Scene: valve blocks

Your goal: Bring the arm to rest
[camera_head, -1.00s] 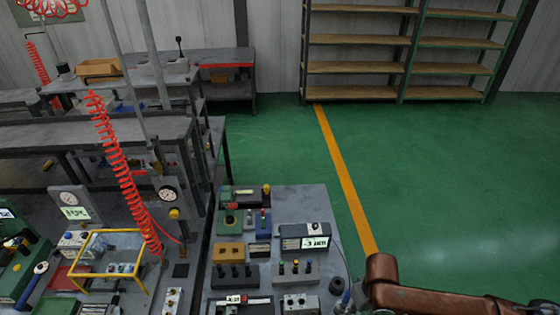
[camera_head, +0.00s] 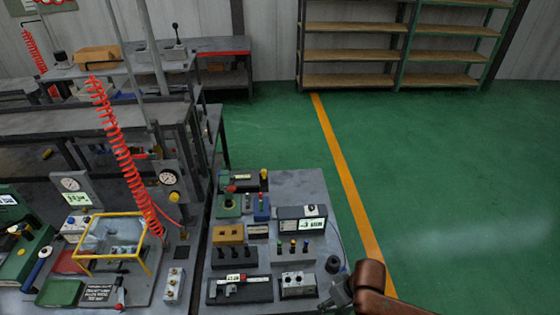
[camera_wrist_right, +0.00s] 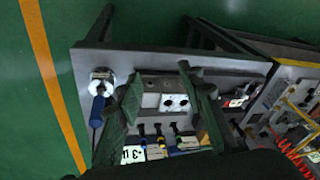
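The brown link of my right arm (camera_head: 372,283) rises at the bottom edge of the head view, beside the workbench's right edge. In the right wrist view my right gripper (camera_wrist_right: 160,78) has its two dark green fingers spread apart. Nothing is held between them. A white block with two dark holes (camera_wrist_right: 168,99) shows behind the gap. In the head view the right gripper is hard to make out from the parts near the bench corner. My left arm and gripper are not in view.
The grey workbench (camera_head: 305,185) carries several valve and gauge blocks, with a display box (camera_head: 302,218) among them. A blue-handled fitting (camera_wrist_right: 98,105) is near its edge. A red coiled hose (camera_head: 122,160) hangs left. Green floor (camera_head: 450,180) on the right is clear.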

